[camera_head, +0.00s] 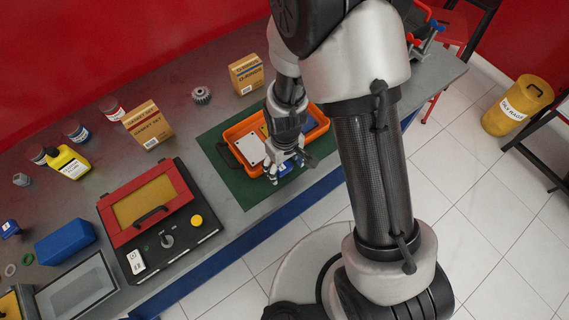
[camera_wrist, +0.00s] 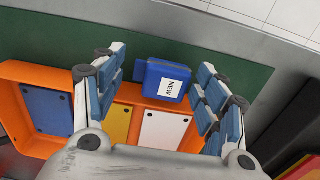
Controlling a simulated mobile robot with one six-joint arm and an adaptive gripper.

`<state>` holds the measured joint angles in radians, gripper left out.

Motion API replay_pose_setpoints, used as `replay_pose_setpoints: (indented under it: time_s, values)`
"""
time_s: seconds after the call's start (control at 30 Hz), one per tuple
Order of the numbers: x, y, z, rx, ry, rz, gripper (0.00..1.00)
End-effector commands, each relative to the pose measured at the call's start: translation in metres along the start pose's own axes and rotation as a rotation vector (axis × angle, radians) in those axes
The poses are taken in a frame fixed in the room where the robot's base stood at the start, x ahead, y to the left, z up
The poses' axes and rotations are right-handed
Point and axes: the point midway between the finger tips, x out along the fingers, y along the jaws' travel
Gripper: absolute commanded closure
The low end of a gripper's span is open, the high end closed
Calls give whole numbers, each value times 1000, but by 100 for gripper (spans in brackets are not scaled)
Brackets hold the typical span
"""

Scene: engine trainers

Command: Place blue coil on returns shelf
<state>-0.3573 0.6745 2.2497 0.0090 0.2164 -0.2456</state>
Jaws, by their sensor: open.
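A small blue block with a white label reading NEW (camera_wrist: 166,80), which looks like the blue coil, sits at the edge of the orange tray (camera_wrist: 28,72). My gripper (camera_wrist: 162,66) is open, with one finger on each side of the block and gaps visible. In the head view my gripper (camera_head: 287,168) is low over the near side of the orange tray (camera_head: 237,132), and the blue block is largely hidden by the fingers. Another small blue part (camera_head: 10,229) lies at the far left of the bench. I cannot identify the returns shelf.
The tray holds blue (camera_wrist: 48,108), yellow (camera_wrist: 117,122) and white (camera_wrist: 164,130) plates and rests on a green mat (camera_head: 211,142). A red-and-black trainer box (camera_head: 188,230), cartons (camera_head: 147,122) and bottles stand left. A yellow bin (camera_head: 515,105) stands on the floor at right.

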Motion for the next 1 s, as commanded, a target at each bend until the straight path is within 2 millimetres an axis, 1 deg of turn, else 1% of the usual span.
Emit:
replay_pose_setpoints:
  time_s: [0.17,0.27,0.5,0.6,0.7,0.83,1.0]
  values:
    - [-4,0,0,0,0,0,34]
    - [-17,0,-1,0,2,0,34]
    - [-70,0,-1,0,5,1,34]
    - [-91,0,-1,0,4,1,34]
    - [-107,0,-1,0,3,1,34]
    - [-119,0,0,0,1,0,34]
    - [-124,0,0,0,0,0,34]
